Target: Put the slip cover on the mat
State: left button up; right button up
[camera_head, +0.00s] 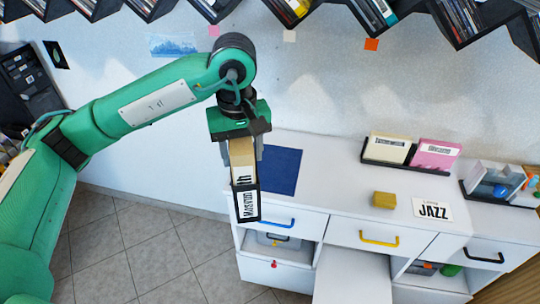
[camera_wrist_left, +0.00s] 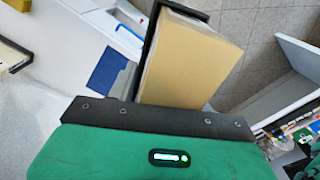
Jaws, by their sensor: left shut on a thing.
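My left gripper (camera_head: 241,152) is shut on the slip cover (camera_head: 243,176), a tan box-like case with black edges and a white label with black lettering at its lower end. The cover hangs below the gripper, in front of the counter's left end. In the left wrist view the cover (camera_wrist_left: 195,62) shows as a tan block beyond the gripper's front edge. The dark blue mat (camera_head: 283,171) lies flat on the counter's left end, just right of the cover. The mat (camera_wrist_left: 103,72) also shows in the left wrist view, partly hidden by a grey finger. My right gripper is out of view.
The white counter (camera_head: 330,180) has drawers with blue, yellow and black handles. A black holder with a cream and a pink case (camera_head: 436,154), a small mustard block (camera_head: 384,200) and a JAZZ card (camera_head: 432,209) stand right of the mat. Disc shelves hang above.

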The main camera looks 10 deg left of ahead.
aim_at(268, 170)
jog(key=i, duration=0.85)
